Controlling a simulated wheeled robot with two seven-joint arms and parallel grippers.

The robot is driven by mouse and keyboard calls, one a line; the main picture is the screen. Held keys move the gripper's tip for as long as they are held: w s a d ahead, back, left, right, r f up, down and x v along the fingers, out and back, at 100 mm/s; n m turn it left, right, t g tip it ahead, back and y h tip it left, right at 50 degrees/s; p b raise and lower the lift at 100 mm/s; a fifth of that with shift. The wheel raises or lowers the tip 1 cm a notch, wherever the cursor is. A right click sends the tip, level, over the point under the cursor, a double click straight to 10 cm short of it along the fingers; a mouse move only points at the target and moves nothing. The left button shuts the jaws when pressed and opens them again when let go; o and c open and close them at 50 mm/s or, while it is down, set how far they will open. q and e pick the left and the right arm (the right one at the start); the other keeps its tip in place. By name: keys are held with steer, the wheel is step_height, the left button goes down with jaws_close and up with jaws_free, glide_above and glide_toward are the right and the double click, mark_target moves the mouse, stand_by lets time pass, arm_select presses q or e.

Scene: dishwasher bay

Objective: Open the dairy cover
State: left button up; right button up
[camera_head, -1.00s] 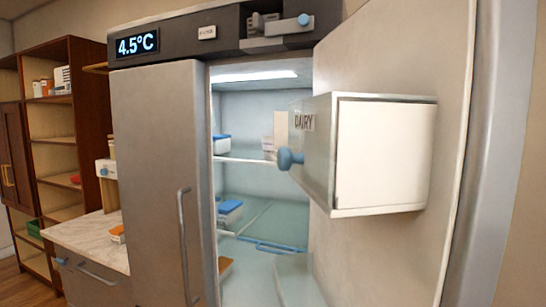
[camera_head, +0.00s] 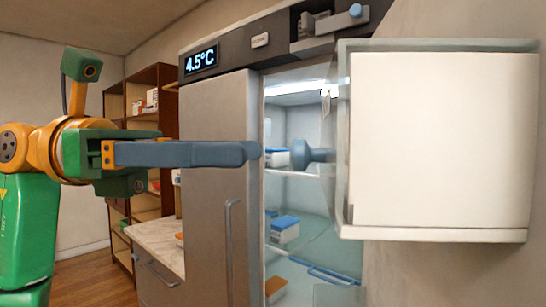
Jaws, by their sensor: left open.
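The dairy compartment (camera_head: 440,140) is a white box with a clear cover, mounted on the inner side of the open fridge door. It fills the right of the head view. Its cover (camera_head: 343,190) is seen nearly edge-on and looks shut against the box. A blue knob (camera_head: 308,155) sticks out from the cover toward the left. My left gripper (camera_head: 256,153) comes in from the left at about knob height. It is open and empty, its fingers overlapping in this view. The fingertips appear short of the knob, with a small gap in the picture. My right gripper is out of view.
The fridge's closed left door (camera_head: 215,190) stands behind my left gripper. Inside the fridge are shelves with blue-lidded containers (camera_head: 284,229). A marble-topped counter (camera_head: 158,243) and wooden shelves (camera_head: 146,86) stand at the left.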

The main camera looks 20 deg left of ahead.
arm_select(q)
steer(key=d, duration=0.2)
steer(key=w+d, duration=0.1)
steer(key=d, duration=0.1)
steer(key=shift+d, duration=0.2)
steer(key=shift+s+a, duration=0.15)
steer(key=shift+a, duration=0.1)
steer(key=c, duration=0.5)
jaws_close()
stand_by(0.3)
